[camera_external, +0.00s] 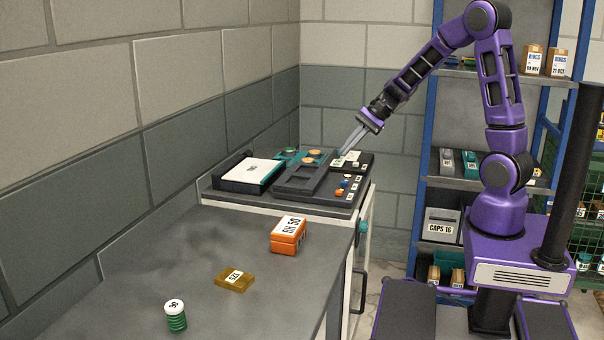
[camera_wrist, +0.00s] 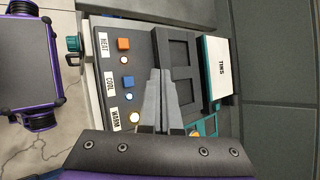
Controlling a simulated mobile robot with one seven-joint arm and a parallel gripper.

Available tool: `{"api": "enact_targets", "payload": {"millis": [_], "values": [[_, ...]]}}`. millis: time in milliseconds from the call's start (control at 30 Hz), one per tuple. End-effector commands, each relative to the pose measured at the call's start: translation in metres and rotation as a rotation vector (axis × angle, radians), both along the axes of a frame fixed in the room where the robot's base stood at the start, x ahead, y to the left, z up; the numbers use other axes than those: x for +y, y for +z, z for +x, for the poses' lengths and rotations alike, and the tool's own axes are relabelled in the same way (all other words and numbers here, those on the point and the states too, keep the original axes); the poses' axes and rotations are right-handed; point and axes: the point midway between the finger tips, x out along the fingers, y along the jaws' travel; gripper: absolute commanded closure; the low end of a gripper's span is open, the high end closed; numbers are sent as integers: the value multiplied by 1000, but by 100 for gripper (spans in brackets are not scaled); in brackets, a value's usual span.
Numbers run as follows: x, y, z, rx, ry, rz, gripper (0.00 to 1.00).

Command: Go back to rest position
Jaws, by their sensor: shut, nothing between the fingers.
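My gripper (camera_external: 351,141) is at the end of the purple arm, reaching left over the dark control unit (camera_external: 310,184) at the far end of the bench. Its fingers are shut and empty. In the wrist view, the gripper (camera_wrist: 155,72) is over the unit's panel, beside labels HEAT, COOL and WARM. An orange button (camera_wrist: 124,44) sits by HEAT and a blue button (camera_wrist: 128,83) by COOL.
An orange box (camera_external: 288,236), a yellow-brown block (camera_external: 234,281) and a green cylinder with a white top (camera_external: 175,316) stand on the bench (camera_external: 130,270). A block wall runs behind. Blue-framed shelves (camera_external: 421,150) stand behind my arm. The air above the bench is clear.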

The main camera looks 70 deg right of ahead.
Motion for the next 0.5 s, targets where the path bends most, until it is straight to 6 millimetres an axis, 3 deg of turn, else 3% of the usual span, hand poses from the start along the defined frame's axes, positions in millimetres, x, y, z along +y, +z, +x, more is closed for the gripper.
{"api": "enact_targets", "payload": {"millis": [500], "values": [[24, 25, 68, -52, -182, -54, 100]]}}
